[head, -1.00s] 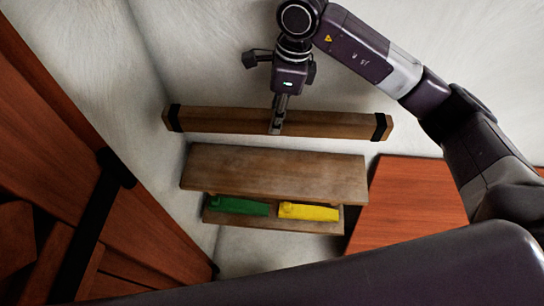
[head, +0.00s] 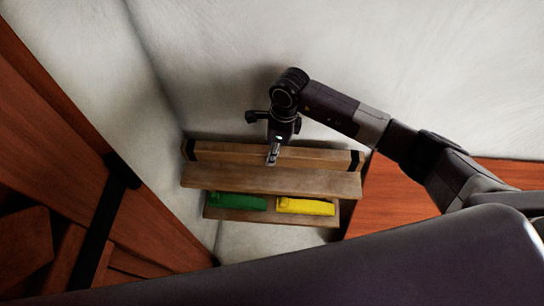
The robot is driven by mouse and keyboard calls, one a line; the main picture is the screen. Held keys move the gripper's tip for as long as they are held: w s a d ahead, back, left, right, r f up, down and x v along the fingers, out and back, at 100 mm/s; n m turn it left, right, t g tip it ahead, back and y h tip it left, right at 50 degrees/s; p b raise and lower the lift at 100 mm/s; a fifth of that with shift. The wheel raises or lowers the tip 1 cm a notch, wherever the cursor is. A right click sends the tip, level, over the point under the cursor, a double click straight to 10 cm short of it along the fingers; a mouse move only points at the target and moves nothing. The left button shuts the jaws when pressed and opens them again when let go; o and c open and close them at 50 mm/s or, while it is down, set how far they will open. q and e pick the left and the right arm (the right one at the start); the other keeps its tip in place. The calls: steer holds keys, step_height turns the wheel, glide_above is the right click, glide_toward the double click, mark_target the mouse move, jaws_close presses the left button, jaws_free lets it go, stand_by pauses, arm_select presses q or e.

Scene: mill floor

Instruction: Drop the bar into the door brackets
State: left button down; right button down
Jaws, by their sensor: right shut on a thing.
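The bar (head: 225,150) is a long wooden beam with a black band near each end. It lies level across the picture at the back of a small wooden shelf (head: 225,178). My right gripper (head: 272,158) is shut on the bar near its middle, from above. The bar overlaps the rear of the shelf top; I cannot tell whether it touches it. A wooden door (head: 45,130) is at the left, with a black fitting (head: 124,170) at its edge and a black strap (head: 92,240). I cannot tell if the fitting is a bracket. My left gripper is out of view.
A green object (head: 237,202) and a yellow object (head: 306,206) lie on the lower shelf board. A reddish wooden surface (head: 385,205) is right of the shelf. A pale wall (head: 215,60) stands behind. Clear floor (head: 260,240) shows in front of the shelf.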

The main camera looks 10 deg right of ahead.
steer(key=shift+f+p, duration=0.3)
steer(key=shift+f, duration=1.65)
steer(key=shift+f, duration=0.2)
steer(key=c, duration=1.5)
jaws_free()
steer(key=shift+s, duration=0.1)
